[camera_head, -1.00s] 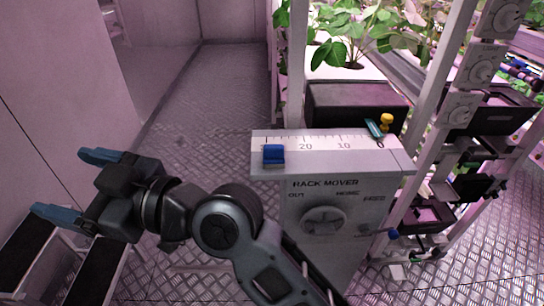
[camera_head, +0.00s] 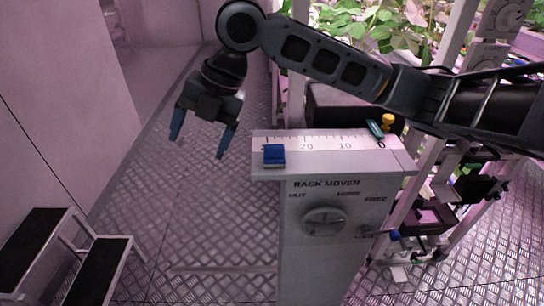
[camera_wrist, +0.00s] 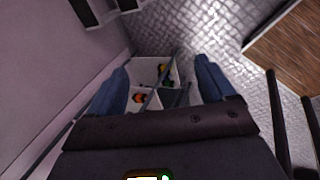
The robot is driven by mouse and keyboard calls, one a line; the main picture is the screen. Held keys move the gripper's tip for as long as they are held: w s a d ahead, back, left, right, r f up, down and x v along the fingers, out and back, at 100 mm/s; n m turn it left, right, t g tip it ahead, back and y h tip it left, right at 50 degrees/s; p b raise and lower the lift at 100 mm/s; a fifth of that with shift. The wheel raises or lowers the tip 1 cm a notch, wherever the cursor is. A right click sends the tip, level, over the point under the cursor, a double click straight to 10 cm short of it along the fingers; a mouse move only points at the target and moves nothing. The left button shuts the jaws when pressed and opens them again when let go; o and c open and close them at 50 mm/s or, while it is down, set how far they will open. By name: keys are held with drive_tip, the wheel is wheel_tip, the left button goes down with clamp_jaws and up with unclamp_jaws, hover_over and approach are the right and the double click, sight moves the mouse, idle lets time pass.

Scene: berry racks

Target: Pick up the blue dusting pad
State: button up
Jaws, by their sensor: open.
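The blue dusting pad (camera_head: 274,153) sits on the left end of the scaled top of the white rack mover cabinet, close to its front edge. My gripper (camera_head: 199,146) is open and empty, with its blue fingers pointing down. It hangs to the left of the cabinet, apart from the pad, at about the height of the top in the picture. In the wrist view my open fingers (camera_wrist: 162,85) show with nothing between them, and I cannot make out the pad there.
The rack mover cabinet (camera_head: 322,250) has a knob on its front. Plant racks stand behind. A black step stool (camera_head: 100,270) is at lower left. Floor between is clear.

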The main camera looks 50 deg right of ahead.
sight(274, 146)
drive_tip(key=s+d+g+h, duration=0.1)
drive_tip(key=s+d, duration=0.1)
drive_tip(key=d, duration=0.2)
drive_tip(key=s+d+g+h, duration=0.1)
drive_tip(key=s+d, duration=0.1)
drive_tip(key=d, duration=0.2)
drive_tip(key=s+d+g+h, duration=0.1)
drive_tip(key=s+d, duration=0.2)
drive_tip(key=d, duration=0.2)
drive_tip(key=shift+f+n+g+h, duration=0.3)
drive_tip(key=shift+f+n+h, duration=0.05)
drive_tip(key=shift+n+h, duration=0.05)
drive_tip(key=shift+d+f, duration=0.2)
drive_tip(key=shift+f, duration=0.1)
drive_tip(key=shift+d+f+p, duration=0.1)
drive_tip(key=shift+f+p, duration=0.55)
drive_tip(key=shift+f, duration=2.85)
drive_tip(key=shift+c, duration=0.5)
drive_tip(key=c, duration=1)
drive_tip(key=shift+r, duration=0.15)
wheel_tip(274, 146, up, 10)
drive_tip(key=shift+f+b, duration=0.1)
drive_tip(key=shift+b, duration=0.5)
